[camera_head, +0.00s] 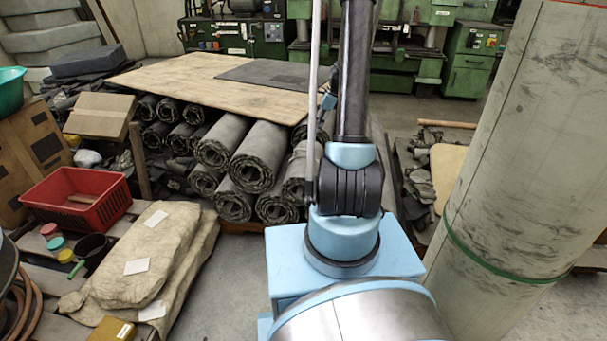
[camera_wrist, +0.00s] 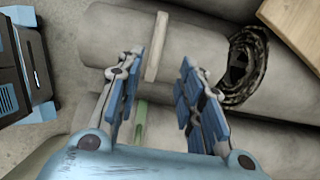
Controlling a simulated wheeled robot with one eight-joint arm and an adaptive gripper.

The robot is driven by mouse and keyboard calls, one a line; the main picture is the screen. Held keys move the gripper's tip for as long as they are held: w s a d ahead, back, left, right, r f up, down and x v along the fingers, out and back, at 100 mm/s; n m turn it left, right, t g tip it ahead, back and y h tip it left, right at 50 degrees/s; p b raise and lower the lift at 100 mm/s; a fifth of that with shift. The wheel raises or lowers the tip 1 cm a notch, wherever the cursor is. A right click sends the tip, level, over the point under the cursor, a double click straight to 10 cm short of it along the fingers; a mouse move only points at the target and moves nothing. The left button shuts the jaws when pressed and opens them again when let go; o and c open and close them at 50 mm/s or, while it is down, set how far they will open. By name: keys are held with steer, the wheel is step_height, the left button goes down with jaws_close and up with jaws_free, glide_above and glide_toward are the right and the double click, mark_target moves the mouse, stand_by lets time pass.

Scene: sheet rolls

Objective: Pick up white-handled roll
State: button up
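In the wrist view, a grey-beige roll with a cream-white strip (camera_wrist: 157,47) across it lies crosswise, most likely the white-handled roll (camera_wrist: 110,38). Its dark, coiled end (camera_wrist: 247,65) shows at the right. My gripper (camera_wrist: 157,68) is open, its blue padded fingers spread apart. In the picture, the fingertips reach the lower side of this roll, with the white strip between and above them. I cannot tell whether they touch it. Nothing is seen held. In the head view my arm hides the gripper, and I cannot pick out the white strip there.
Another roll with a green strip (camera_wrist: 140,122) lies below, between the fingers. In the head view, dark rolls (camera_head: 257,155) are stacked under a wooden board (camera_head: 190,82). A large upright roll (camera_head: 520,150) stands close on the right. A red crate (camera_head: 95,205) stands left.

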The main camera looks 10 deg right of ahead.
steer(key=x, duration=1.2)
steer(key=shift+f, duration=0.35)
steer(key=shift+r, duration=0.1)
jaws_close()
